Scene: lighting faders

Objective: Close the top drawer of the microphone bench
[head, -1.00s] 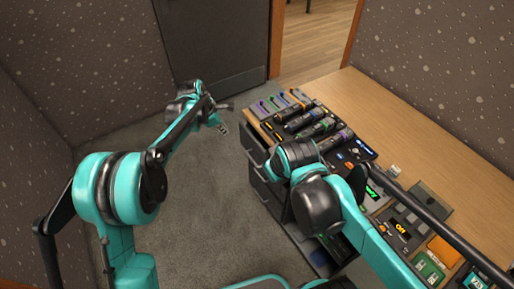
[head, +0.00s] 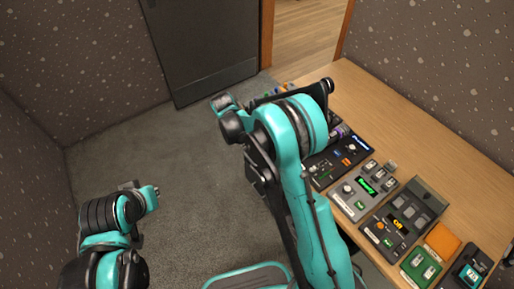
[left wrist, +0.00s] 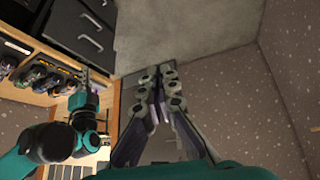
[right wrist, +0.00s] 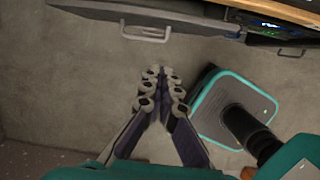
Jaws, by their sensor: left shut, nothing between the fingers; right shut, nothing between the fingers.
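The microphone bench (head: 345,90) stands on the right in the head view. My right arm hides its drawer fronts there. In the right wrist view a dark drawer front with a pale handle (right wrist: 148,35) lies at the top; I cannot tell how far it is pulled out. Dark drawer fronts with handles (left wrist: 90,42) also show at the upper left of the left wrist view. My right gripper (right wrist: 161,80) is shut and empty, over the floor and apart from that handle.
Fader boxes and control panels (head: 366,187) line the bench top. Microphones (left wrist: 45,75) lie at its end. A dark door panel (head: 205,45) stands at the back. Grey carpet (head: 175,165) is clear left of the bench. My own base shows in the right wrist view.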

